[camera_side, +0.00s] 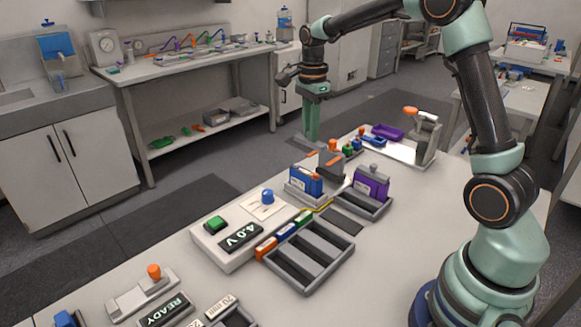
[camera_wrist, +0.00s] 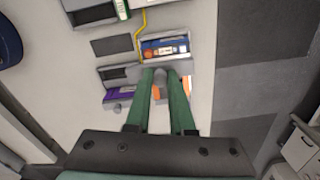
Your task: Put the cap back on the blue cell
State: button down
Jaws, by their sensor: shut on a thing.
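The blue cell (camera_side: 305,182) stands upright in a grey holder, and no cap shows on its top. It also shows in the wrist view (camera_wrist: 166,48), beyond my fingertips. My gripper (camera_side: 312,138) points down above and behind the holders. In the wrist view my gripper (camera_wrist: 160,74) is shut on a small grey rounded thing (camera_wrist: 160,76), which looks like the cap. The fingers hide part of it, and I cannot make it out in the side view. The purple cell (camera_side: 371,183) stands in a second holder with a grey cap (camera_side: 373,168) on top.
A dark block with orange parts (camera_side: 330,163) stands close behind the blue cell. A yellow lead (camera_side: 322,207) runs between the holders and a grey tray (camera_side: 310,284). A meter reading 4.0 V (camera_side: 241,237) is at left. A lever device (camera_side: 424,138) stands at the back right.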

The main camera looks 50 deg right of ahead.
jog(key=shift+w+f, duration=0.55)
jog(key=shift+w, duration=0.05)
jog(key=shift+f, duration=2.95)
jog(key=shift+f, duration=0.65)
jog(key=c, duration=0.7)
grip_release()
jog(key=shift+o, duration=0.3)
jog(key=o, duration=0.4)
